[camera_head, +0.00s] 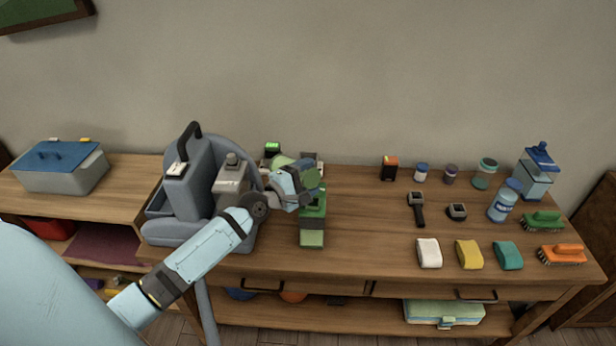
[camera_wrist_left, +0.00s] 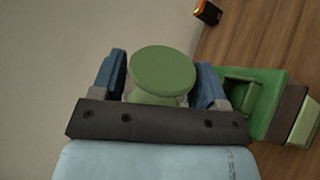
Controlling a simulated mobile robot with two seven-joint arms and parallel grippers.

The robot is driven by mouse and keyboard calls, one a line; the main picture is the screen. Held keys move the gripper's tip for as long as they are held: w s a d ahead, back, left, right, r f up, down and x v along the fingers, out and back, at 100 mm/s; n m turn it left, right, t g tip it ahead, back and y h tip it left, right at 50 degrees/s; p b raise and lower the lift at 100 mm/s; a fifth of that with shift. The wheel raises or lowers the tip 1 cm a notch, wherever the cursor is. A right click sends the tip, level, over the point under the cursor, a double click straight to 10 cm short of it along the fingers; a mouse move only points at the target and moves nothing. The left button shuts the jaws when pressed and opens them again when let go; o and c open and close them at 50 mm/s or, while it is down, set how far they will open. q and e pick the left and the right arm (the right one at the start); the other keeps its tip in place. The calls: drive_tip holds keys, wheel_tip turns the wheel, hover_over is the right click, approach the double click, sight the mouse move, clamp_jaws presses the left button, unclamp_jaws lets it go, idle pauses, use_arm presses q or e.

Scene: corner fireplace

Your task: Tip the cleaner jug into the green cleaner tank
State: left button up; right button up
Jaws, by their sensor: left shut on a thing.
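The green cleaner tank (camera_head: 312,232) stands on the wooden table, just right of the grey machine. It also shows at the right of the left wrist view (camera_wrist_left: 268,105), with an opening in its top. My left gripper (camera_head: 298,188) is above the tank's back part and partly covers it. It is shut on the cleaner jug (camera_head: 283,161), which has a round green top (camera_wrist_left: 162,70) between the two blue fingers in the left wrist view. The jug's lower part is mostly hidden, and I cannot tell whether liquid is flowing. My right gripper is not in view.
The grey cleaning machine (camera_head: 188,190) with a black handle stands close left of the tank. Small dark boxes stand behind my gripper. Bottles, jars, brushes and sponges (camera_head: 429,253) occupy the table's right side. Bare tabletop (camera_head: 360,225) lies right of the tank.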

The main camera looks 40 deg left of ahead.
use_arm(q)
drive_tip(key=shift+f+m+b, duration=0.55)
drive_tip(key=shift+f+m, duration=0.2)
drive_tip(key=shift+m, duration=0.45)
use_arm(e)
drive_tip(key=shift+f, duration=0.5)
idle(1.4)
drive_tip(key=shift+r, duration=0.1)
